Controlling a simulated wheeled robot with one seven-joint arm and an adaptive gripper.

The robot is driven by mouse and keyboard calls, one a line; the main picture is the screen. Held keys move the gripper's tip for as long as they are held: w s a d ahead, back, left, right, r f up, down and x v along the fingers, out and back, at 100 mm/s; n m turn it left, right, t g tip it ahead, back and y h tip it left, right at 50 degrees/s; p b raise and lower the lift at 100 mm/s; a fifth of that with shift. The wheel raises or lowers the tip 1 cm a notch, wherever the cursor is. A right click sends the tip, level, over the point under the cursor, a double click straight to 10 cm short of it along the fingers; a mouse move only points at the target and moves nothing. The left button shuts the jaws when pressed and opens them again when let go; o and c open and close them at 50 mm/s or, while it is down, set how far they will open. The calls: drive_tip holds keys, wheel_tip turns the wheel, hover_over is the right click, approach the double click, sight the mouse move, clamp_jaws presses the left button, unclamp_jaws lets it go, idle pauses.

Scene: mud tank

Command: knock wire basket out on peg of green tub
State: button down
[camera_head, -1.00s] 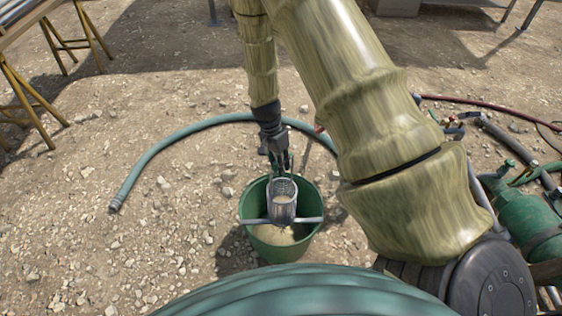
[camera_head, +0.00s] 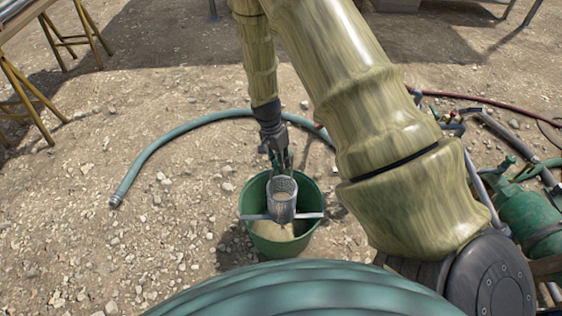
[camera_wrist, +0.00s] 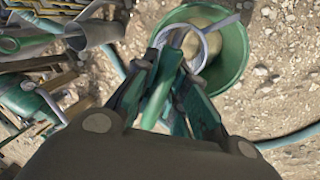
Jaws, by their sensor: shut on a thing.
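The green tub (camera_head: 262,243) stands on the gravel in the head view, with pale sandy matter inside. A grey bar, seemingly the peg (camera_head: 310,215), crosses the tub near its rim. The wire basket (camera_head: 283,201) is a grey mesh cylinder, close to upright over the tub at the bar; I cannot tell whether they touch. My gripper (camera_head: 280,158) is above and behind the basket, shut on its green handle. In the wrist view the fingers (camera_wrist: 170,85) close around the green handle, with the basket rim (camera_wrist: 205,45) beyond and the tub (camera_wrist: 238,60) around it.
A teal hose (camera_head: 150,158) curves over the gravel behind and left of the tub. Green machinery (camera_head: 530,215) and hoses lie at the right. Yellow trestles (camera_head: 30,95) stand at the far left. The gravel left of the tub is open.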

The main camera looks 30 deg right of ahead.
drive_tip(key=shift+f, duration=0.75)
idle(0.7)
drive_tip(key=shift+r+p, duration=2.85)
drive_tip(key=shift+r, duration=1.7)
drive_tip(key=shift+f, duration=0.15)
